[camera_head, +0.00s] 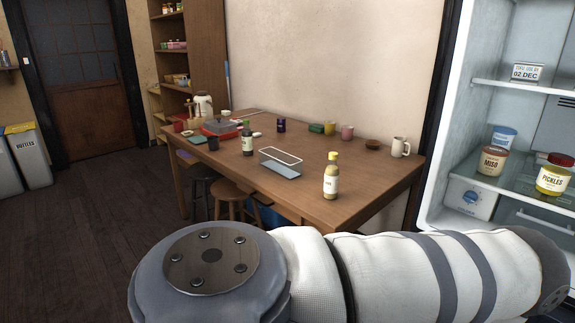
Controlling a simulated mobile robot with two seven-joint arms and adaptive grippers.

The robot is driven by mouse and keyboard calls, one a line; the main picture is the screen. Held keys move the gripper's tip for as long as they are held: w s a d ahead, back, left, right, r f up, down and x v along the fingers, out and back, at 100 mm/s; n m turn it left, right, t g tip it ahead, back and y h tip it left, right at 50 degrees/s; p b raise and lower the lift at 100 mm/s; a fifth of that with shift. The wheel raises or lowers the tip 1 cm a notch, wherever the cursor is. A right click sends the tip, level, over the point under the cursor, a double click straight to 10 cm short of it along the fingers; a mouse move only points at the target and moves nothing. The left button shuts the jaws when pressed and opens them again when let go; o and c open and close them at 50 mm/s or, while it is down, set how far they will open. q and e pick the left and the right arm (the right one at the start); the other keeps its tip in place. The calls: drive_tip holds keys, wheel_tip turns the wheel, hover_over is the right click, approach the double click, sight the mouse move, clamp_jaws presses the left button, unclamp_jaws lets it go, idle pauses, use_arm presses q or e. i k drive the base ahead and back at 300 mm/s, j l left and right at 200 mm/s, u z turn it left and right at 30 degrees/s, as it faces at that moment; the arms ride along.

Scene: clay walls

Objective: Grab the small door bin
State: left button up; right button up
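A small, shallow rectangular bin with a white rim and blue-grey front (281,172) rests on the wooden table, near its front edge. It looks like the small door bin. Its inside is hard to make out at this size. One of my arms crosses the bottom of the view, below and in front of the table, apart from the bin. Neither of my grippers shows in the view.
An open fridge (450,110) with jars stands right. Stools (236,197) sit by the table.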

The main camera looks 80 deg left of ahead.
sight(289, 167)
drive_tip(key=u, duration=2.65)
